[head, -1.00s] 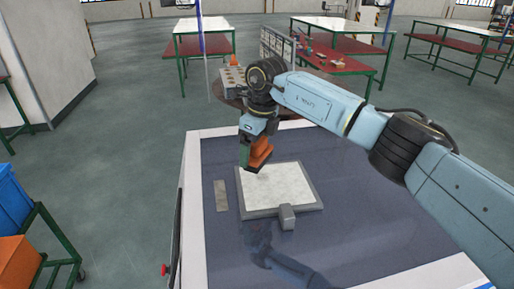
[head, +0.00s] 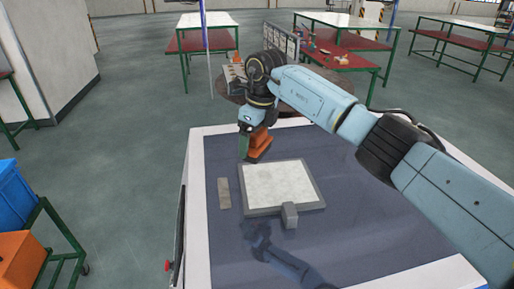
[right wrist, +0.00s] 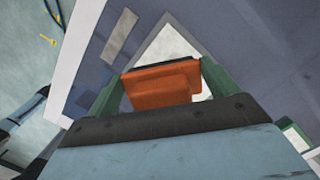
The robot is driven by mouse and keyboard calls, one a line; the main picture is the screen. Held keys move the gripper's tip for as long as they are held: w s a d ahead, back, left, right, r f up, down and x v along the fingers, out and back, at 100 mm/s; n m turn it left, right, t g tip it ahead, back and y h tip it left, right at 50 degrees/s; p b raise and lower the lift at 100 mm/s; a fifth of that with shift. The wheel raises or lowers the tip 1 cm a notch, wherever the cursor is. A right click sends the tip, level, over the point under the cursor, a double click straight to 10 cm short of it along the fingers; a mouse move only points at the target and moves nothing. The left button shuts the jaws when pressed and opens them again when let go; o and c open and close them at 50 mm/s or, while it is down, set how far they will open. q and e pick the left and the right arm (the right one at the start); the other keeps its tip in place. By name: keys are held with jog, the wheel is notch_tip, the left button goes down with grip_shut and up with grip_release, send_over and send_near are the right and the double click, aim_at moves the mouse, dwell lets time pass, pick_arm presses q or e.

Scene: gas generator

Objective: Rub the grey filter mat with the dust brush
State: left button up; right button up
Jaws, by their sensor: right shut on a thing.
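The filter mat (head: 278,184) is a pale, flat square in a grey frame, lying on the dark table top. It shows partly in the right wrist view (right wrist: 171,45), behind the brush. My right gripper (head: 253,147) is shut on the orange dust brush (head: 259,143), at the mat's far left corner. In the right wrist view the brush (right wrist: 160,86) sits between the green fingers, with a dark edge on its far side. I cannot tell whether the brush touches the mat. My left gripper is not in view.
A grey strip (head: 224,193) lies left of the mat, and a small grey block (head: 290,215) stands at its near edge. The near table top (head: 350,240) is clear. A round brown table (head: 294,103) holding parts stands behind. A cart with blue (head: 14,198) and orange bins is at left.

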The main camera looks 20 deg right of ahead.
jog(key=shift+w+a+f, duration=0.1)
jog(key=shift+w+f, duration=0.15)
jog(key=shift+w, duration=0.1)
jog(key=shift+s+f, duration=0.1)
jog(key=shift+f, duration=2.95)
jog(key=shift+d+f, duration=0.25)
jog(key=shift+f, duration=0.7)
jog(key=shift+d+f, duration=0.1)
jog(key=shift+d, duration=0.25)
jog(key=shift+c, duration=0.4)
jog(key=shift+s+d, duration=0.25)
jog(key=shift+d, duration=1.15)
jog(key=shift+a, duration=0.15)
jog(key=a, duration=0.3)
jog(key=shift+w+a, duration=0.15)
jog(key=shift+w, duration=0.1)
jog(key=shift+a+r, duration=0.15)
jog(key=shift+r, duration=0.1)
jog(key=shift+w+r, duration=0.15)
jog(key=shift+r, duration=3.9)
